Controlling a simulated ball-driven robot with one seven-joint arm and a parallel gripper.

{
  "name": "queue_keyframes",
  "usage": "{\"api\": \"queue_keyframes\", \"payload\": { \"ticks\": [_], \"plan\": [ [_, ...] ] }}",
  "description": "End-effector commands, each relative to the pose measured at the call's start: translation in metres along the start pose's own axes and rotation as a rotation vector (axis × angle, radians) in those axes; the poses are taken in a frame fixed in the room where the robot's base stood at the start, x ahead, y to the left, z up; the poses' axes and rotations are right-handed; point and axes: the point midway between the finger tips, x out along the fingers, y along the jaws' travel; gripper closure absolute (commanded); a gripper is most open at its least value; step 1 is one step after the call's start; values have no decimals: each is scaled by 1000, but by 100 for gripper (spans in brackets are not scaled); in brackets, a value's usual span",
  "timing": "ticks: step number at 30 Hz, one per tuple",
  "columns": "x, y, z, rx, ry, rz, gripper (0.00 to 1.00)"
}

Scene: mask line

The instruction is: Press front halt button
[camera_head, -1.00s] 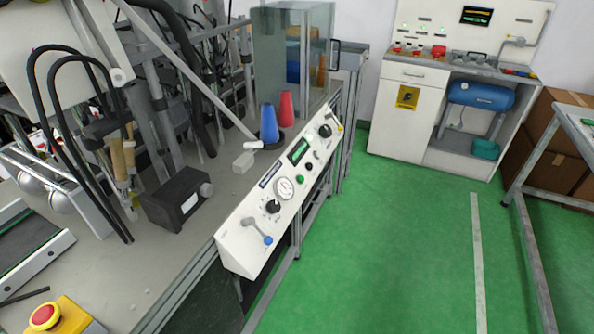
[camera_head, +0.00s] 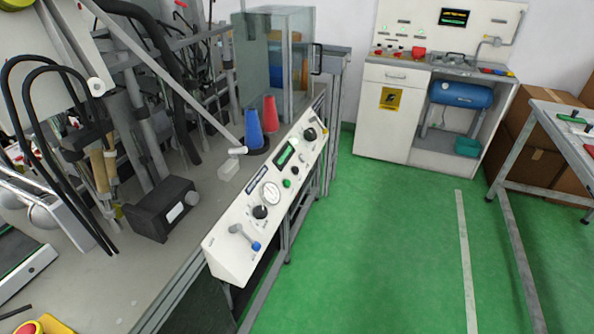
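A red mushroom button on a yellow box (camera_head: 46,325) sits at the bottom left corner of the bench, partly cut off by the picture's lower edge. Whether it is the front halt button I cannot tell for sure. A white control panel (camera_head: 232,262) runs along the bench's front edge, with a gauge (camera_head: 270,194), a green button (camera_head: 287,183), black knobs, a small display and a lever with a blue tip (camera_head: 256,246). My gripper is not in view.
The bench (camera_head: 110,290) carries a machine frame with hoses, a black box (camera_head: 160,208) and blue and red cones (camera_head: 254,130). Green floor (camera_head: 380,250) is clear to the right. A white cabinet (camera_head: 388,125) stands at the back; a metal table (camera_head: 560,130) is at the right.

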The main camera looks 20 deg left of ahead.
Motion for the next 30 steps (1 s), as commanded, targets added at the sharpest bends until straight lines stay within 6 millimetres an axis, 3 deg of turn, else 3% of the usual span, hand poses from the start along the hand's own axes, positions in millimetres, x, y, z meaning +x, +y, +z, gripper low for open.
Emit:
{"api": "queue_keyframes", "payload": {
  "ticks": [13, 30],
  "plan": [
    [0, 0, 0, 0, 0, 0, 100],
    [0, 0, 0, 0, 0, 0, 100]
  ]
}}
